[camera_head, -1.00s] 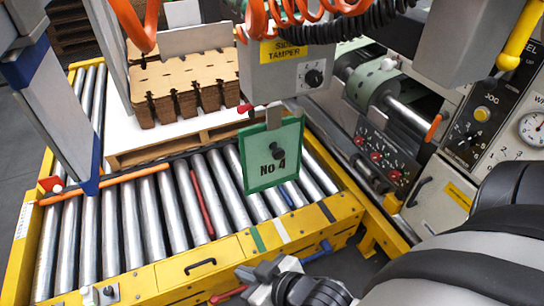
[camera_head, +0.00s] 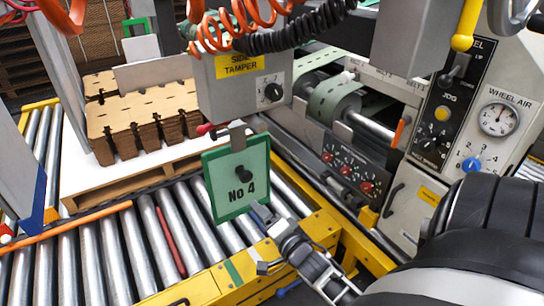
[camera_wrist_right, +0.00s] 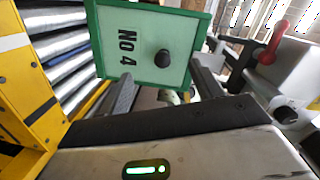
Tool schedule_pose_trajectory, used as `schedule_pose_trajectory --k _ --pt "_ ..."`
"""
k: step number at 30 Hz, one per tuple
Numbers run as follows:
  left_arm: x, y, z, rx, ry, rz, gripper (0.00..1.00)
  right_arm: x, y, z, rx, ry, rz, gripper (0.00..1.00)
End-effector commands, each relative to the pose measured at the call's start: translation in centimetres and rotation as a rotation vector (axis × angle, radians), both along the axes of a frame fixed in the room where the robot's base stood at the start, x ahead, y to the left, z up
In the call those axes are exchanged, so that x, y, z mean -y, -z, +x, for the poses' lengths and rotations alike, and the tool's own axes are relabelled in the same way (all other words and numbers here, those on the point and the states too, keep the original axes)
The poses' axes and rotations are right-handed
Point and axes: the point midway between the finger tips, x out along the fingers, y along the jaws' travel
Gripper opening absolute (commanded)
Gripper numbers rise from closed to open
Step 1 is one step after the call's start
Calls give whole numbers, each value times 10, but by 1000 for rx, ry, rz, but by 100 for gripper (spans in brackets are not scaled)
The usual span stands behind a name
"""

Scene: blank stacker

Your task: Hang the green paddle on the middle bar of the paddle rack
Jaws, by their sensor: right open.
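The green paddle (camera_head: 222,178), marked No 4 with a black knob, hangs upright from a bracket below the side tamper box. It also shows in the right wrist view (camera_wrist_right: 190,28). My right gripper (camera_head: 262,240) is open and empty, close to the paddle's lower right corner in the head view. In the right wrist view my open fingers (camera_wrist_right: 162,92) reach toward the paddle's knob side, with the knob in line between them; I see no grip on it. I cannot make out the paddle rack or its middle bar. My left gripper is out of view.
The side tamper box (camera_head: 240,84) is just above the paddle, with orange and black coiled hoses (camera_head: 240,22) over it. Brown stacked blanks (camera_head: 145,115) stand at left on a pallet. A roller conveyor (camera_head: 165,245) lies below. A control panel (camera_head: 455,110) stands at right.

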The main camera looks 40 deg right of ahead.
Motion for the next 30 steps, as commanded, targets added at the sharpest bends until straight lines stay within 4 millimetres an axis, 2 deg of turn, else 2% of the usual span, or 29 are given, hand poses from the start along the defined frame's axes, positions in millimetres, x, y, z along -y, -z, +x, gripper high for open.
schedule_pose_trajectory --k 1,3,7,14,26,30 --pt "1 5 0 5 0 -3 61 13 6 5 46 26 81 65" --pt "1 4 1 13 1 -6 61 27 7 8 101 46 182 65" --pt "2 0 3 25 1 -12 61 40 6 10 160 62 295 65" --pt "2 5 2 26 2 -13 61 44 7 20 173 62 323 65" --pt "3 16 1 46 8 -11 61 52 8 58 172 62 322 65" --pt "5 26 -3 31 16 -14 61 55 8 71 171 63 322 65"
